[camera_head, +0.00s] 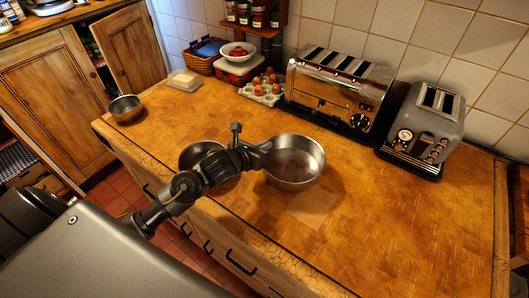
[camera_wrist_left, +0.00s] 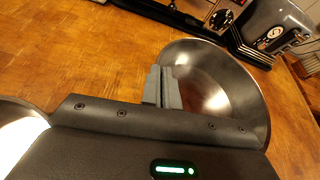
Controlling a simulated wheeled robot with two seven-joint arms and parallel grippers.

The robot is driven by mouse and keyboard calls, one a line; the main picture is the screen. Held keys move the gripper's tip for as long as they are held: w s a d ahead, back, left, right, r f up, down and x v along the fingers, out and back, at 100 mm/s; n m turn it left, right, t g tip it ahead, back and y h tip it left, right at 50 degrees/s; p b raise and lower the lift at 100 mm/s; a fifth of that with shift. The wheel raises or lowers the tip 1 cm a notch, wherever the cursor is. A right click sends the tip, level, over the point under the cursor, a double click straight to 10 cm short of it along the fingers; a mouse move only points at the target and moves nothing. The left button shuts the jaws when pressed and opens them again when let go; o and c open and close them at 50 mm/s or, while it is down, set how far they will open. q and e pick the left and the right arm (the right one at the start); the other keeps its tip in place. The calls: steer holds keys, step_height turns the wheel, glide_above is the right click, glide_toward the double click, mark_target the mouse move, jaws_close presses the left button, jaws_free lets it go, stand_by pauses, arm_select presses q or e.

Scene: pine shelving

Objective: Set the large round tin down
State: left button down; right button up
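The large round tin (camera_head: 297,165) is a shiny, open metal vessel at the middle of the wooden counter in the head view. It looks upright; I cannot tell whether its base touches the counter. My left gripper (camera_head: 262,152) is at its left rim. In the left wrist view, the fingers (camera_wrist_left: 162,88) are close together on the near rim of the tin (camera_wrist_left: 215,85), with the rim between them. My wrist hides part of the tin there. My right gripper is not in view.
A second metal bowl (camera_head: 197,152) stands close left, partly behind my arm. A small bowl (camera_head: 125,109) is at the far left. Two toasters (camera_head: 335,88) (camera_head: 424,125) and an egg tray (camera_head: 262,90) line the back. A pale square patch (camera_head: 312,206) lies in front; the right counter is clear.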

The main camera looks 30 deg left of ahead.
arm_select(q)
steer(key=shift+w+f, duration=0.35)
steer(key=shift+w, duration=0.05)
step_height(320, 180, down, 3)
steer(key=shift+w+a+f+p, duration=0.1)
steer(key=shift+w+f+p, duration=0.05)
steer(key=shift+p, duration=0.6)
steer(key=shift+f, duration=0.1)
steer(key=shift+f, duration=0.15)
steer(key=c, duration=1.7)
jaws_free()
